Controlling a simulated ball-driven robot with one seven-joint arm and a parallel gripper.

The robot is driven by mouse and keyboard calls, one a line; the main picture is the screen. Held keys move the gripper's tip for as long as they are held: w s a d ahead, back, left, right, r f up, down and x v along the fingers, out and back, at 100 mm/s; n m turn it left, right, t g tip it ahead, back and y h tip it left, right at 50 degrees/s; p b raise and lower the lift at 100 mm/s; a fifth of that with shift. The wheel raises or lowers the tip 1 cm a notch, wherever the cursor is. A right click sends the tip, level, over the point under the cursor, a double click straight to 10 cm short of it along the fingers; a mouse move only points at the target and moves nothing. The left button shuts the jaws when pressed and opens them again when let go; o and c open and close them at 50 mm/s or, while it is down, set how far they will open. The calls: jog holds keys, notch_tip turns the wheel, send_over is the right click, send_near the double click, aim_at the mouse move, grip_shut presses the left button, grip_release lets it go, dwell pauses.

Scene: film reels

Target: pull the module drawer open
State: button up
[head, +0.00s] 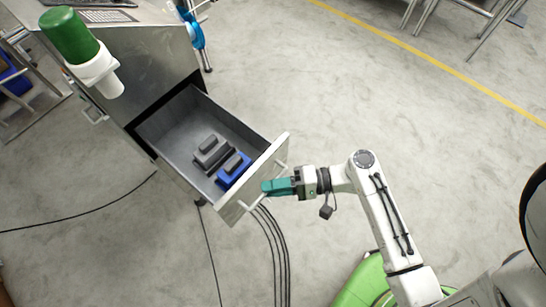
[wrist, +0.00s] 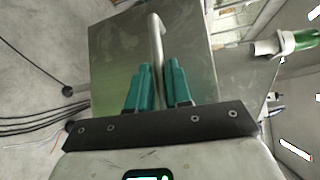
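The module drawer (head: 190,130) is pulled well out of a grey metal cabinet in the head view. Inside lie a dark grey module (head: 212,152) and a blue module with a dark top (head: 233,170), both toward the front. A pale bar handle (head: 283,168) runs along its front panel; the handle (wrist: 157,38) also shows in the wrist view. My gripper (head: 268,187) has teal fingers at the middle of the handle. In the wrist view the fingers (wrist: 159,82) stand on either side of the bar, closed on it. The fingers partly hide the bar.
The metal cabinet (head: 150,60) bears a green and white cylinder-shaped fitting (head: 72,38). Black cables (head: 275,245) run over the floor below the drawer. Open grey floor (head: 330,85) lies to the right of the cabinet, with a yellow line (head: 430,60) beyond.

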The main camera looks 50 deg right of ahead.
jog(key=o, duration=0.3)
jog(key=v, duration=1)
jog(key=shift+s+d+b, duration=0.25)
jog(key=shift+d+b, duration=0.05)
dwell(0.3)
jog(key=s+a+f+n+g+h, duration=0.1)
jog(key=a+f+n+g+h, duration=0.2)
jog(key=f+n+g+h, duration=0.5)
jog(key=r+g+h, duration=0.1)
jog(key=r, duration=0.1)
jog(key=d+r+n+h, duration=0.1)
jog(key=r, duration=0.2)
jog(key=d+r+n+g+h+p, duration=0.1)
jog(key=r, duration=0.1)
jog(key=shift+w+d+r+g+h, duration=0.1)
jog(key=shift+w+r+g+h, duration=0.05)
jog(key=shift+r+g+h, duration=0.2)
